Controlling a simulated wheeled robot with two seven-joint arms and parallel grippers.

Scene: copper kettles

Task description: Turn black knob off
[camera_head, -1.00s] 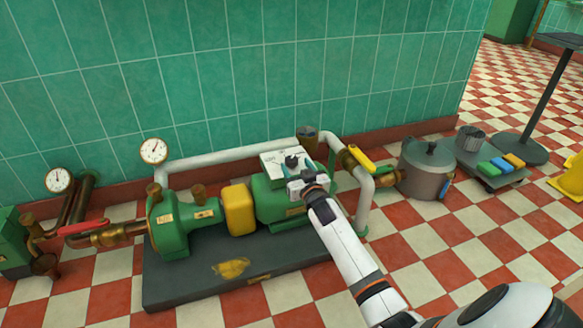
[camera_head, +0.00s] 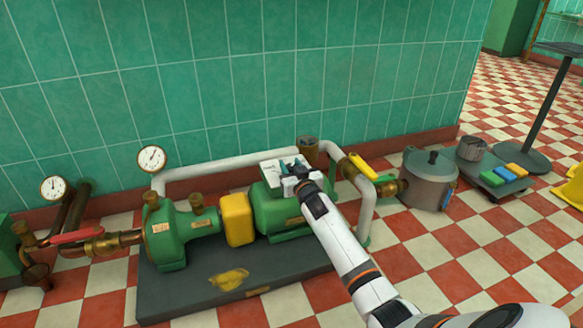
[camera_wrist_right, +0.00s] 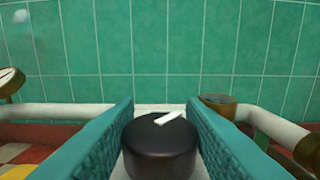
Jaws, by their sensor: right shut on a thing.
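The black knob (camera_wrist_right: 158,152) is round, with a white pointer mark on top slanting toward the upper right in the right wrist view. It belongs to a white control box (camera_head: 268,168) on top of the green motor (camera_head: 268,205). My right gripper (camera_head: 297,170) is at the box, reaching in from the lower right. In the right wrist view its two teal finger pads stand on either side of the knob, and it is shut on the knob. In the head view the gripper largely hides the knob. My left gripper is not in view.
White pipe (camera_head: 230,160) runs behind the motor. A yellow-handled valve (camera_head: 362,166) and a grey pot (camera_head: 428,180) stand to the right. A red-handled valve (camera_head: 78,235) and gauges (camera_head: 152,158) are at left. The checkered floor in front is clear.

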